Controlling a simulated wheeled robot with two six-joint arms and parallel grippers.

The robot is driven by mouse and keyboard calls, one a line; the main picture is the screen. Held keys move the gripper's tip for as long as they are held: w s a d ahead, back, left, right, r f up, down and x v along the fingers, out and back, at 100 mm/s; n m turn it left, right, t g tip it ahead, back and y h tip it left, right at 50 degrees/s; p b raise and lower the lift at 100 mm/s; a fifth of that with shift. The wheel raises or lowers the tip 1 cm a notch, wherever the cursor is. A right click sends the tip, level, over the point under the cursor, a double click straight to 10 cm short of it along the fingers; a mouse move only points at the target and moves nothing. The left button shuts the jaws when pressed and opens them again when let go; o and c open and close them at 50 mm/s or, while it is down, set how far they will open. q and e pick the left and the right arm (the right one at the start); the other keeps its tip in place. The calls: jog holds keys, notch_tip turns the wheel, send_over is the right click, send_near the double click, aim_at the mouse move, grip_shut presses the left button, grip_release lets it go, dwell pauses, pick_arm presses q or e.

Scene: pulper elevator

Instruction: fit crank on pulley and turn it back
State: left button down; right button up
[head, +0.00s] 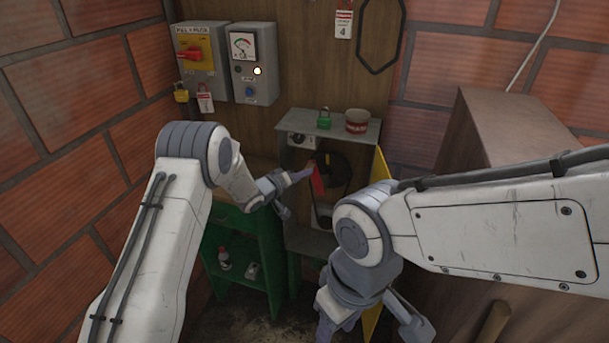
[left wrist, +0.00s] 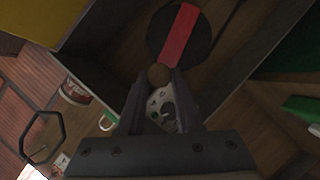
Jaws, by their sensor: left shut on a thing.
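The red crank (head: 319,180) is at the opening of the grey machine housing, in front of the dark round pulley (head: 336,172). In the left wrist view the crank's red arm (left wrist: 179,33) lies across the dark disc, and its brown round knob (left wrist: 158,76) is between my fingertips. My left gripper (head: 297,177) is shut on the crank at this knob. I cannot tell whether the crank's far end is seated on the pulley. My right gripper (head: 367,322) hangs low at the front, its fingers apart and empty.
A green padlock (head: 324,118) and a red tin (head: 357,121) stand on the housing top (head: 300,120). The yellow door (head: 380,166) stands open at its right. A green shelf (head: 235,272) is at lower left. Switch boxes (head: 203,50) hang on the wall.

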pick_arm(q)
jog(key=shift+a, duration=0.1)
dwell(0.3)
jog(key=shift+w+a+f+n+h, duration=0.25)
jog(key=shift+a+f+n+h, duration=0.15)
jog(key=shift+a+n, duration=0.3)
jog(key=shift+w+a+f+n+h+b, duration=0.25)
jog(key=shift+a+f+n+h+b, duration=0.3)
jog(key=shift+a, duration=0.25)
